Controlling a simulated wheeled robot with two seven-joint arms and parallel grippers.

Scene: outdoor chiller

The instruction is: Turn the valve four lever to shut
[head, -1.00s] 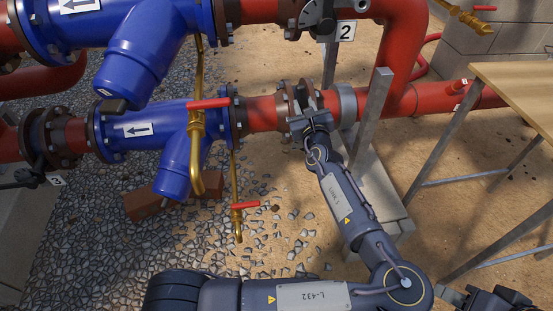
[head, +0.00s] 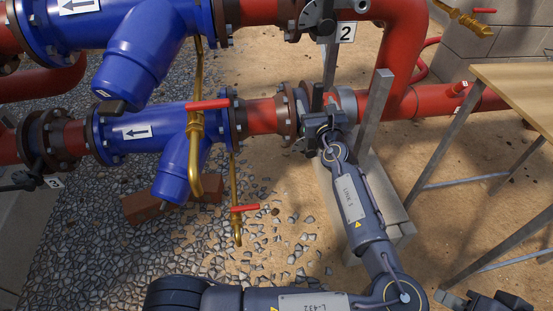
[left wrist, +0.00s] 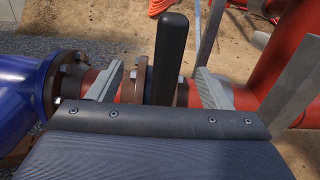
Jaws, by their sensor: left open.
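The lever I take to be valve four's is a black handle (head: 317,97) on the right part of the lower red pipe; I see no number 4. In the left wrist view the black lever (left wrist: 172,58) stands upright between my fingers. My left gripper (head: 318,122) is at this valve. In the left wrist view its two grey fingers (left wrist: 159,85) are spread on either side of the lever, with a visible gap on each side. The valve's lower part is hidden behind my gripper. My right gripper (head: 482,302) is partly in view at the bottom right edge, its jaws unclear.
Blue strainers (head: 126,131) sit on the pipes at left. A brass pipe with a red handle (head: 208,104) hangs in front. A grey post (head: 372,115) stands close right of my left gripper. A wooden table (head: 515,85) is at right. Label 2 (head: 346,33) marks the upper valve.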

